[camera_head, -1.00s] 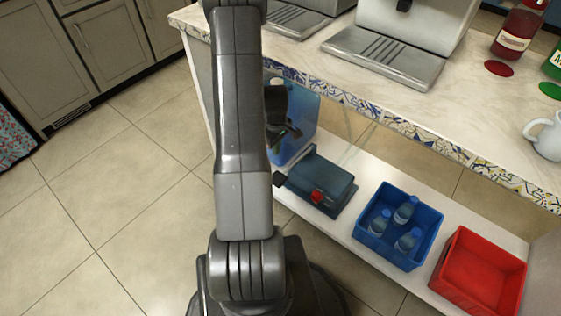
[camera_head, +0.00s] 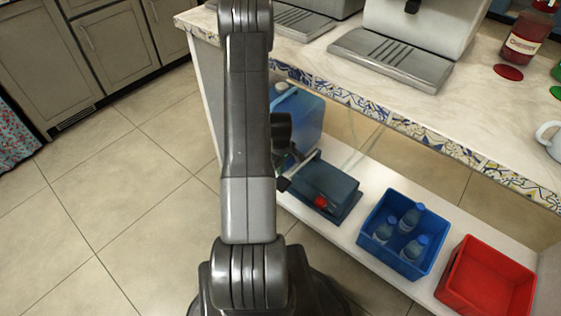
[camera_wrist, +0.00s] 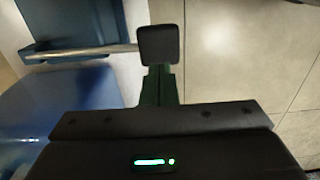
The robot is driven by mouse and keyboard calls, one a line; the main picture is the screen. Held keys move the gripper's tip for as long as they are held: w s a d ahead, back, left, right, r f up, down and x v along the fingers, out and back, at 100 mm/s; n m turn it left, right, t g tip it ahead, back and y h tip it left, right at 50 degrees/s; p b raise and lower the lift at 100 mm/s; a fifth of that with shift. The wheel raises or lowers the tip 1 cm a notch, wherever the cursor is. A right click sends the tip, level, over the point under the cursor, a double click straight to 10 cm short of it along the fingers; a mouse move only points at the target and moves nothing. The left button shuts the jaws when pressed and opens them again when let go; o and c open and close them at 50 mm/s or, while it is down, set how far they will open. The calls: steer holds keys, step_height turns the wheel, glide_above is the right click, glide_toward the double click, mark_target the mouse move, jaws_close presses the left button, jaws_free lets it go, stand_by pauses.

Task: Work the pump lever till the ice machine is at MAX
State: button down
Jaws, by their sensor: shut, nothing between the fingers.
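The pump is a dark blue-grey box (camera_head: 330,184) with a red part on its front, on the low shelf. Its lever is a thin metal rod with a black end (camera_head: 283,184) at the pump's left. In the wrist view the lever's square black end (camera_wrist: 158,45) lies just beyond my fingertips. My gripper (camera_wrist: 160,80) is shut and empty there; I cannot tell whether it touches the lever. In the head view my gripper (camera_head: 296,153) is just above the lever, partly behind my arm. No MAX mark or gauge is readable.
A blue translucent container (camera_head: 308,112) stands behind the pump. A blue crate (camera_head: 368,234) with bottles and a red crate (camera_head: 448,287) stand to the right. The counter (camera_head: 405,105) overhangs the shelf. The floor at left is clear.

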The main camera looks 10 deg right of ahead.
step_height(320, 180, down, 5)
steer(key=shift+f+b, duration=0.1)
steer(key=shift+b, duration=0.4)
step_height(320, 180, down, 7)
steer(key=b, duration=0.5)
steer(key=shift+s+a+b, duration=0.4)
steer(key=shift+s, duration=0.05)
steer(key=shift+f, duration=0.1)
steer(key=p, duration=0.6)
glide_toward(280, 181)
steer(key=s+a, duration=0.3)
steer(key=shift+w+a+r, duration=0.1)
steer(key=shift+r, duration=0.15)
